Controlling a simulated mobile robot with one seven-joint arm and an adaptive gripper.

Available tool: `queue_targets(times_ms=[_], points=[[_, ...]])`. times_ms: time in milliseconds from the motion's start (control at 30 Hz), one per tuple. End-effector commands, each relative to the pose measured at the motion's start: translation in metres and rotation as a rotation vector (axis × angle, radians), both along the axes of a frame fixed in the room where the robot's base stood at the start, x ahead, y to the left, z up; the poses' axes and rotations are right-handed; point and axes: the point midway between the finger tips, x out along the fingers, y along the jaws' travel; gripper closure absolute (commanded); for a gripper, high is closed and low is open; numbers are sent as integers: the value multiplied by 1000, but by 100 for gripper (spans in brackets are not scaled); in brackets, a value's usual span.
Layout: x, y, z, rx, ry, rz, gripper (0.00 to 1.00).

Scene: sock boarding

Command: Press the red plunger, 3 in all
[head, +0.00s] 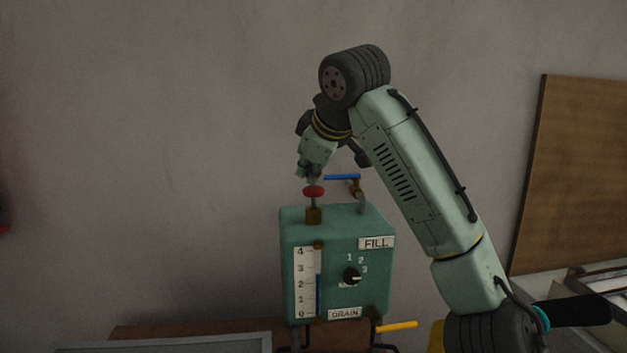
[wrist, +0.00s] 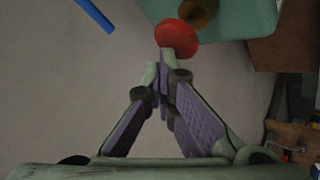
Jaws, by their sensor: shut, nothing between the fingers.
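The red plunger (head: 314,191) is a round knob on a thin stem on top of the green box (head: 298,222). In the head view the knob stands up clear of the box top. My gripper (head: 311,181) is shut and empty, pointing down just above the knob; I cannot tell whether it touches. In the wrist view the knob (wrist: 178,38) shows just beyond my shut fingertips (wrist: 166,58).
A blue-handled valve (head: 342,177) stands on the box top, right of the plunger, close to my gripper. A yellow handle (head: 397,327) sticks out low at the right, by the DRAIN label (head: 345,314). A brown board (head: 570,170) stands at the right. The space left of the box is clear.

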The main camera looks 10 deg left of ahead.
Motion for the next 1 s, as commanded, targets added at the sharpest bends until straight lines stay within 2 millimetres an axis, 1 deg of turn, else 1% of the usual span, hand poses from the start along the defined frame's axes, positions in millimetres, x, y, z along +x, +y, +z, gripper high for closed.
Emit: queue_targets(times_ms=[1000], points=[[0, 0, -14, -1, 3, -1, 100]])
